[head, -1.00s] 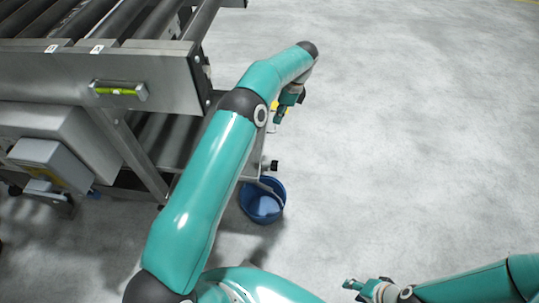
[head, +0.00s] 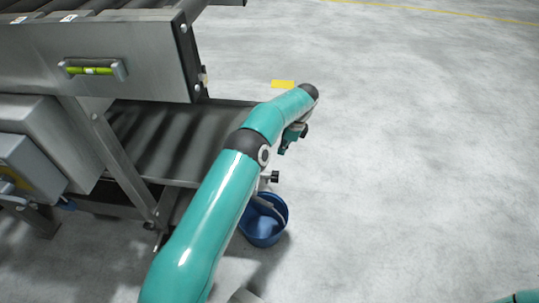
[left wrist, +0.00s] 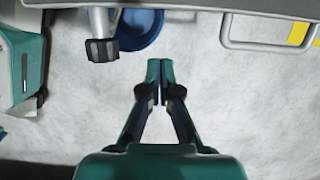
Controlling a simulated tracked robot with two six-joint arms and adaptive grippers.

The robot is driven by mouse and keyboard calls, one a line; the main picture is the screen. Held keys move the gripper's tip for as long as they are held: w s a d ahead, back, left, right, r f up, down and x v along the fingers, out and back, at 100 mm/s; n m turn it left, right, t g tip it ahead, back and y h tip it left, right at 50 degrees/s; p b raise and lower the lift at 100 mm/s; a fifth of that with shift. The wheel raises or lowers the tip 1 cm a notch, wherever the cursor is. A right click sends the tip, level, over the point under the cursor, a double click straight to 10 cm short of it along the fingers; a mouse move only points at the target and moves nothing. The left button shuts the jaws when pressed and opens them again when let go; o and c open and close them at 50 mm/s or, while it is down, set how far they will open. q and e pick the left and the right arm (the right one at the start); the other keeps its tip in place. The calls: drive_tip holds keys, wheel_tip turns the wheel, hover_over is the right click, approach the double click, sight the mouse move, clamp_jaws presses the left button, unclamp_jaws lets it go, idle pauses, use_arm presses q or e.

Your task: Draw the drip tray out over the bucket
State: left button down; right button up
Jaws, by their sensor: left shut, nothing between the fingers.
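The drip tray (head: 178,145) is a wide grey metal tray under the conveyor in the head view, partly hidden behind my left arm. In the left wrist view, its edge (left wrist: 190,5) runs along the top, with a bar handle (left wrist: 270,46) at right. The blue bucket (head: 263,226) stands on the floor below the tray's near end; it also shows in the left wrist view (left wrist: 140,30), partly cut off. My left gripper (head: 284,149) is shut and empty; its fingertips (left wrist: 160,66) are apart from the handle, to its left in the wrist view. My right gripper is out of view.
A dark valve knob (left wrist: 102,49) on a pipe hangs beside the bucket. The conveyor frame (head: 110,60) with a green level (head: 92,70) stands at left. A yellow patch (head: 283,84) lies beyond my arm. The floor at right is clear.

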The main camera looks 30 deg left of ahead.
use_arm(q)
drive_tip(key=a, duration=0.1)
drive_tip(key=s+a+f+b, duration=0.1)
drive_tip(key=s+a+f, duration=0.1)
drive_tip(key=a, duration=0.1)
drive_tip(key=shift+b, duration=0.3)
drive_tip(key=shift+a, duration=0.1)
drive_tip(key=a, duration=0.1)
drive_tip(key=s+a+p, duration=0.1)
drive_tip(key=a, duration=0.1)
drive_tip(key=shift+s+a, duration=0.2)
drive_tip(key=shift+a, duration=0.05)
drive_tip(key=shift+d, duration=0.1)
